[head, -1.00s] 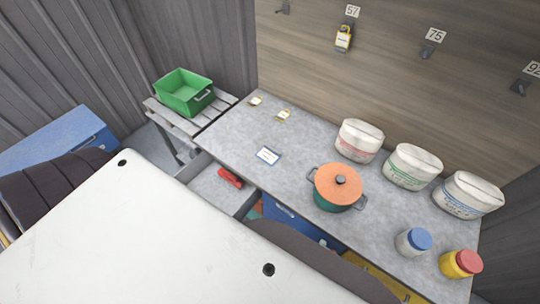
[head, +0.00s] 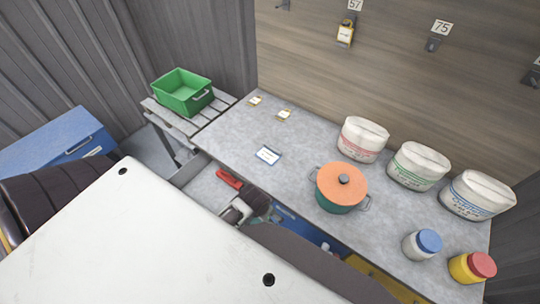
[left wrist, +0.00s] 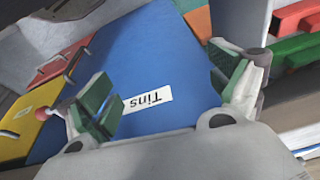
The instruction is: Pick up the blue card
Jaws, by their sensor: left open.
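The blue card (head: 267,154) lies flat on the grey tabletop, left of the pot. It shows a white label face with a blue border. My left gripper (head: 260,208) is low at the table's front edge, nearer to me than the card and apart from it. In the left wrist view my left gripper (left wrist: 165,90) is open and empty, facing a blue surface labelled "Tins" (left wrist: 147,100). The card does not show in the left wrist view. My right gripper is not in view.
An orange-lidded green pot (head: 342,186) stands right of the card. Two small yellow-edged cards (head: 284,115) lie behind it. White sacks (head: 418,165) and jars (head: 422,243) stand at right. A red object (head: 229,178) is in the grey drawer at front. A green crate (head: 182,92) stands at left.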

